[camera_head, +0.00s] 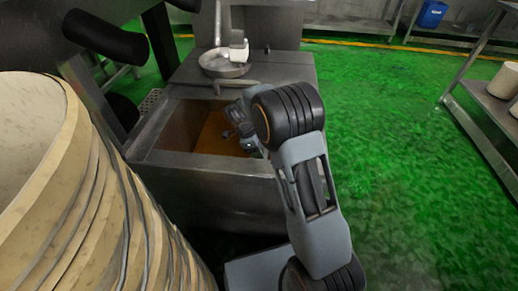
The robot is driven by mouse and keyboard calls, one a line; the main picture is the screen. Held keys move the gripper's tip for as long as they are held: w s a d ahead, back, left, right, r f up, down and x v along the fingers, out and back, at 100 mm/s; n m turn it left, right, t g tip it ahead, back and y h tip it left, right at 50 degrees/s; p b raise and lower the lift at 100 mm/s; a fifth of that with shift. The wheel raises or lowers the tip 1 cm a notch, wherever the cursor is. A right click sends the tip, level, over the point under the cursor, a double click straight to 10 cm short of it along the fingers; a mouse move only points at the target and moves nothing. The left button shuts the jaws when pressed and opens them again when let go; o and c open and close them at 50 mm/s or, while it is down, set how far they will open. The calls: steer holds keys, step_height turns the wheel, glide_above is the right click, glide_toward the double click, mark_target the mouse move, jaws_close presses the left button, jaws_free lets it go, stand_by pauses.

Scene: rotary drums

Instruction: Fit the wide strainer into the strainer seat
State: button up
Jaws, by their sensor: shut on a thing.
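My gripper (238,124) is over the open basin (172,160), partly hidden by my own wrist and arm. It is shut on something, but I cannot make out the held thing. A shallow round metal pan or ring (224,66) is on the grey top behind the basin, with a pale block (238,50) at its right side. I cannot tell whether this round piece is the strainer seat or the wide strainer. No other strainer shows clearly.
A stack of large pale drum-like rings (110,185) fills the left front. A dark post and cylinder (105,38) stand at the upper left. A shelf with pale pots (503,80) is at the right. A blue bin (431,14) is at the back. The green floor at right is clear.

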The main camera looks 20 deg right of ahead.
steer(key=shift+f+b, duration=0.8)
steer(key=shift+f, duration=0.3)
steer(key=o, duration=1.3)
steer(key=shift+o, duration=0.2)
steer(key=p+v, duration=0.5)
steer(key=v, duration=0.9)
steer(key=s+d+r+n+t+y+p, duration=0.1)
steer(key=s+r+n+p, duration=0.6)
steer(key=r+p, duration=0.3)
steer(key=s+d+r+n+t+y+p, duration=0.1)
steer(key=s+d+r+n+t+p, duration=0.1)
steer(key=s+r+n+p, duration=0.6)
steer(key=s+d+r+n+t+y+p, duration=0.2)
steer(key=s+r+n+p, duration=0.5)
steer(key=r, duration=1.2)
steer(key=s+p, duration=0.1)
steer(key=p, duration=0.3)
steer(key=shift+r+n+p, duration=0.2)
steer(key=shift+n+p, duration=0.2)
